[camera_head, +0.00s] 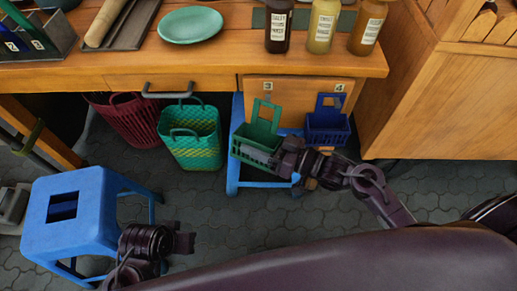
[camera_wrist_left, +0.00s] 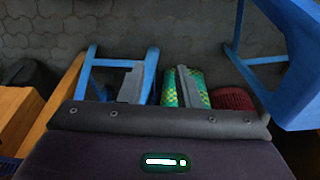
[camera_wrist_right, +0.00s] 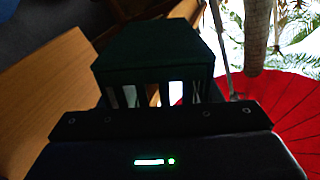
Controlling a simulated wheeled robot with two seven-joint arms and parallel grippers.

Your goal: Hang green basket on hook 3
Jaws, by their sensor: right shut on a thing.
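The green basket (camera_head: 256,146) is a small slotted tray with a tall open back frame. It is upright below the label 3 (camera_head: 268,86) on the desk's front panel, with the top of its back frame just under the label. Hook 3 itself is too small to make out, so I cannot tell whether the frame touches it. My right gripper (camera_head: 280,158) is shut on the basket's right front side. The basket (camera_wrist_right: 152,62) fills the middle of the right wrist view, dark. My left gripper (camera_head: 186,243) is empty and open, low beside the blue stool.
A blue basket (camera_head: 327,127) hangs under label 4, just right. A green woven bag (camera_head: 192,145) and a red basket (camera_head: 135,122) are to the left. A blue stool (camera_head: 70,213) stands at the left front. Bottles (camera_head: 322,25) stand on the desk (camera_head: 180,65) above.

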